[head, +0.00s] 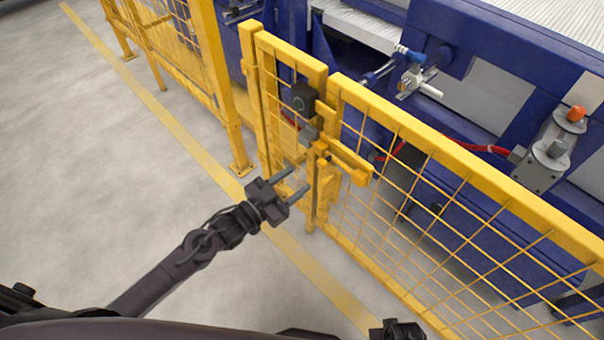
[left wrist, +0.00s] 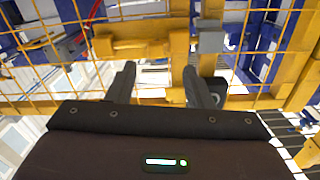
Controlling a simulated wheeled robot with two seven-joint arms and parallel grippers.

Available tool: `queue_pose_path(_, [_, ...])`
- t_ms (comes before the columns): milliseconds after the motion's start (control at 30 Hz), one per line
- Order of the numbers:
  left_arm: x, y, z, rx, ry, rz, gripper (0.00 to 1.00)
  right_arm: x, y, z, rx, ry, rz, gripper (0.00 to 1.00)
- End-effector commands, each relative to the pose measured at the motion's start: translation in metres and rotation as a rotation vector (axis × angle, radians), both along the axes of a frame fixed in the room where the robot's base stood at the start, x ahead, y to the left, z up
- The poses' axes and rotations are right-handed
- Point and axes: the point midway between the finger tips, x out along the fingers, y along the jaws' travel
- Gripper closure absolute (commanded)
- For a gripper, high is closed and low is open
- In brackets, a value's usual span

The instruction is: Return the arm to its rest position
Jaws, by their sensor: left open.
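My left gripper (head: 289,182) reaches in from the lower left in the head view, with its two fingers apart and nothing between them. It is in front of the yellow mesh gate, close to the yellow latch (head: 343,160) but apart from it. In the left wrist view the open fingers (left wrist: 160,85) point at the yellow latch bar (left wrist: 135,47) and the grey block (left wrist: 210,38) beside it. A dark part at the bottom edge of the head view (head: 398,330) may be my right gripper; its fingers cannot be made out.
The yellow mesh fence (head: 470,185) runs from the upper left to the lower right. Behind it stands blue machinery (head: 500,60) with a white roller bed, a red cable and an orange-topped device (head: 576,114). Grey floor (head: 90,170) with a yellow line lies clear on the left.

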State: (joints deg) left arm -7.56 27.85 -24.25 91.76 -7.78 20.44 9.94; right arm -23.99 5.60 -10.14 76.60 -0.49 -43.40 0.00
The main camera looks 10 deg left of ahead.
Motion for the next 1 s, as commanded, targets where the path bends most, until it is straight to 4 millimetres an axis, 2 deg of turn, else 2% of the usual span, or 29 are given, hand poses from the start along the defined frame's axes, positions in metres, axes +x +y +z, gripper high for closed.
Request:
queue_pose_path(533, [-0.001,0.001,-0.001,0.001,0.003,0.001,0.53,0.004,0.002,0.001,0.004,-0.006,-0.006,0.51])
queue_pose_path(633, [-0.001,0.005,-0.014,0.019,0.042,0.031,0.53,0.005,0.002,0.002,0.005,-0.008,-0.006,0.51])
queue_pose_path(667, [-0.001,0.008,-0.023,0.032,0.069,0.051,0.53,0.004,0.002,0.001,0.004,-0.007,-0.005,0.51])
queue_pose_path(767, [-0.008,0.023,-0.070,0.098,0.215,0.149,0.53,0.003,0.002,0.001,0.004,-0.005,-0.004,0.51])
queue_pose_path(833, [-0.022,0.038,-0.115,0.160,0.362,0.233,0.53,0.003,0.001,0.001,0.003,-0.005,-0.004,0.51])
queue_pose_path(900, [-0.046,0.053,-0.161,0.224,0.526,0.310,0.53,0.002,0.001,0.001,0.002,-0.004,-0.003,0.51])
queue_pose_path(1000, [-0.088,0.069,-0.214,0.303,0.739,0.389,0.53,0.002,0.001,0.001,0.002,-0.003,-0.003,0.51])
